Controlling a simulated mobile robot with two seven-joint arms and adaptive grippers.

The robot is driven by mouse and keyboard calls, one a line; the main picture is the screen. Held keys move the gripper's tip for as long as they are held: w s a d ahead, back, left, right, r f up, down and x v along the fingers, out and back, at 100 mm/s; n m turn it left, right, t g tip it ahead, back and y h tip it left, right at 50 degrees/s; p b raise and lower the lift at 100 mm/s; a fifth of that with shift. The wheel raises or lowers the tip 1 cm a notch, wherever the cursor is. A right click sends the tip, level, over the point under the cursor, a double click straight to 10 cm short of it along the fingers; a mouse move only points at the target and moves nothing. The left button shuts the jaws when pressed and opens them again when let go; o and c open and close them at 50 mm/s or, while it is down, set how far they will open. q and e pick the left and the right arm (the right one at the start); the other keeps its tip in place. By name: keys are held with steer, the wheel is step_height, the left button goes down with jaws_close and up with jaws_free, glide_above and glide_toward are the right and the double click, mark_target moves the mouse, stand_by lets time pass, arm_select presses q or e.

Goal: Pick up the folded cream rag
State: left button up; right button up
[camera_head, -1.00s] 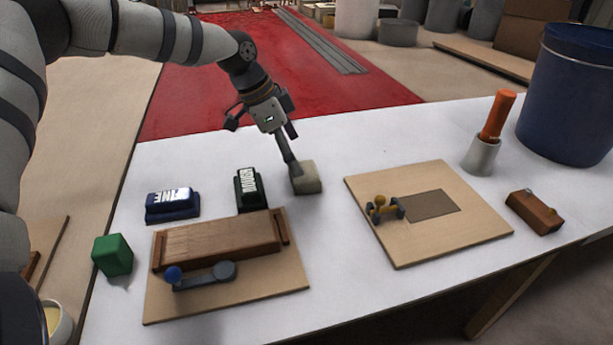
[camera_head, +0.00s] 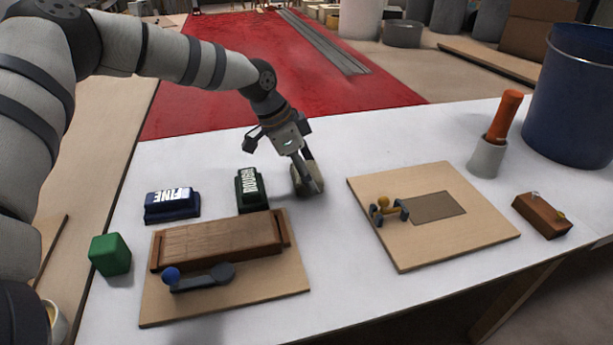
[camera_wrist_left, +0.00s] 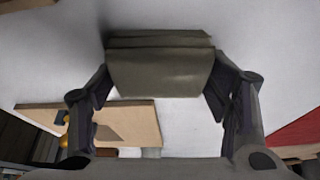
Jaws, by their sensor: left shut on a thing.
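In the left wrist view, the layered folded rag (camera_wrist_left: 160,70) spans between the two fingers of the left gripper (camera_wrist_left: 162,88). The rag looks tilted and close to the tabletop; I cannot tell whether it is clear of it. My right gripper is not in view.
To the right are a board with a grey patch (camera_head: 460,235), orange-handled tool (camera_head: 506,115), brown block (camera_head: 541,215) and blue bucket (camera_head: 568,95).

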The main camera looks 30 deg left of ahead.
mark_target(313, 170)
arm_select(q)
step_height(313, 170, up, 3)
steer(key=shift+w+r, duration=0.1)
steer(key=s+d+r+p, duration=0.5)
steer(key=s+r, duration=0.4)
steer(key=s, duration=0.4)
steer(key=shift+d+r, duration=0.3)
steer(key=shift+d, duration=0.2)
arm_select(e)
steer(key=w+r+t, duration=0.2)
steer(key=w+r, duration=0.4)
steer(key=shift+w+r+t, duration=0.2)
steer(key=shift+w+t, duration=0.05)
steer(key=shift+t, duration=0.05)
